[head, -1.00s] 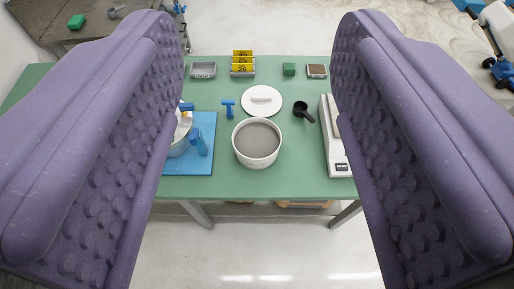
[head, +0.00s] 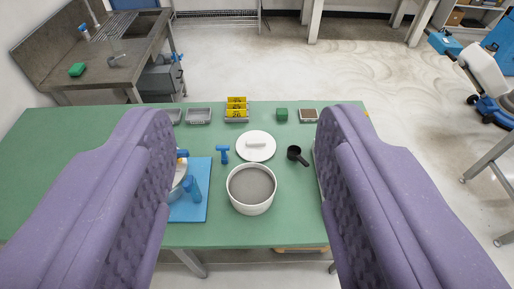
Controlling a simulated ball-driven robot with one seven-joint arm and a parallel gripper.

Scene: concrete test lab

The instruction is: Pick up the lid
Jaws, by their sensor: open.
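The lid (head: 264,152) is a flat white disc with a raised bar handle (head: 256,144). It lies on the green table (head: 100,160), just behind a round white pot (head: 251,207) filled with grey material. My gripper (head: 250,200) shows as two large purple padded fingers at the left and right of the view. They are wide open with nothing between them. The gripper is above and in front of the table, well apart from the lid. The whole lid is visible.
A blue T-shaped tool (head: 223,154) lies left of the lid, and a black scoop (head: 295,153) lies right. A blue mat (head: 190,212) holds items at left. Yellow labelled holders (head: 236,107), a green block (head: 282,114) and trays (head: 198,116) line the back.

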